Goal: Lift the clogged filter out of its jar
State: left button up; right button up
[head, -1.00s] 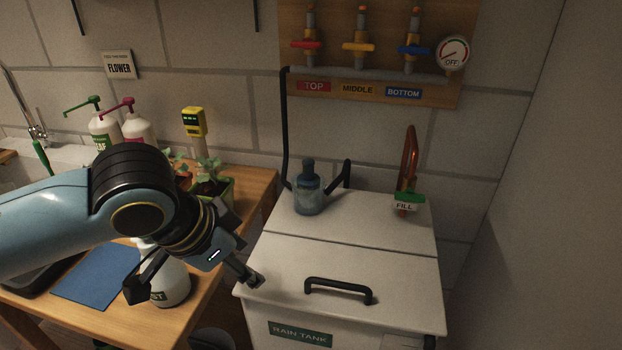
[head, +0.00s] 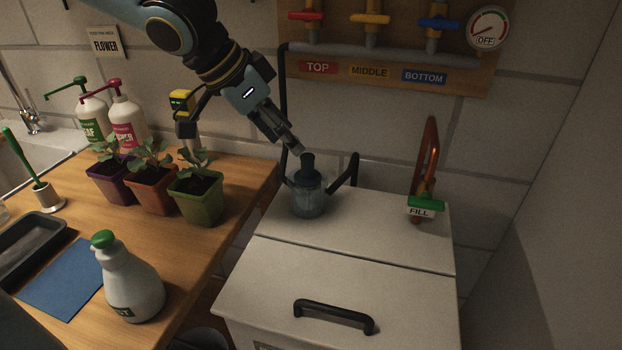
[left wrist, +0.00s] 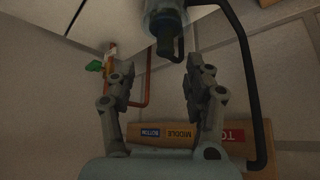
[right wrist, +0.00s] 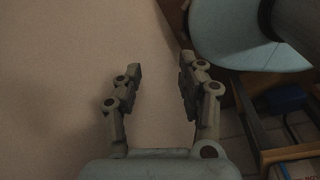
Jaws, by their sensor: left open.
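The jar (head: 307,198) is bluish and see-through and stands at the back of the white rain tank's top. The dark filter top (head: 308,162) sticks up from it; the rest of the filter inside is hard to make out. My left gripper (head: 246,156) is open, at the jar's left, with one finger close to the filter top; I cannot tell if they touch. In the left wrist view the jar (left wrist: 164,20) and filter top (left wrist: 165,46) lie beyond the open, empty fingers (left wrist: 158,68). My right gripper (right wrist: 161,66) is open and empty, facing a plain pale surface.
A black pipe (head: 284,110) runs down the wall behind the jar, and a black bent piece (head: 346,176) stands at its right. A copper pipe with a green FILL handle (head: 426,201) is further right. Potted seedlings (head: 200,195) and a spray bottle (head: 130,285) stand on the bench left.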

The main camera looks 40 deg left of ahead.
aim_at(304, 157)
pick_arm(q)
jog(key=b+x, duration=0.3)
jog(key=shift+s+d+f+b, duration=0.1)
jog(key=shift+s+f+b, duration=0.1)
jog(key=shift+b, duration=0.1)
jog(key=shift+w+f+b, duration=0.25)
jog(key=shift+w+b, duration=0.1)
jog(key=shift+b, duration=0.15)
jog(key=b+x, duration=0.4)
jog(key=shift+w+a+f, duration=0.15)
jog(key=shift+a+f, duration=0.05)
jog(key=shift+a, duration=0.1)
jog(key=shift+w+d+f+b, duration=0.1)
jog(key=shift+w+f+b, duration=0.1)
jog(key=shift+b, duration=0.45)
jog(key=shift+r, duration=0.1)
jog(key=shift+c, duration=0.3)
grip_shut()
